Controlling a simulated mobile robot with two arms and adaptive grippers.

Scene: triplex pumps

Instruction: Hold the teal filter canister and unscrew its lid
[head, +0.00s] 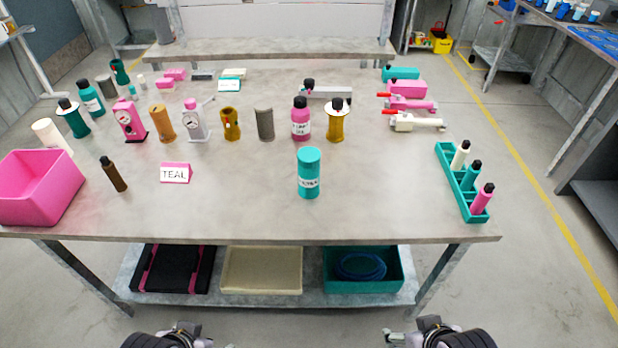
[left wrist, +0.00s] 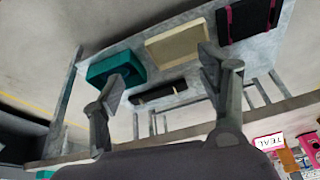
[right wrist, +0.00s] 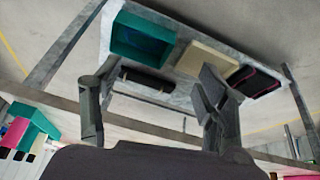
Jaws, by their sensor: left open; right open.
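The teal filter canister (head: 308,180) stands upright near the front middle of the table, with a teal lid (head: 309,155) on top and a white label band around it. A pink card reading TEAL (head: 175,173) stands to its left. In the left wrist view my left gripper (left wrist: 160,85) is open and empty. In the right wrist view my right gripper (right wrist: 152,90) is open and empty. Both grippers are below the table's front edge, well apart from the canister. In the head view the arms show only at the bottom edge.
A pink bin (head: 38,190) sits at the left table corner and a teal rack (head: 462,185) with several bottles at the right. Bottles and pump parts stand behind the canister. The tabletop around the canister is clear. A lower shelf (head: 212,292) holds trays.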

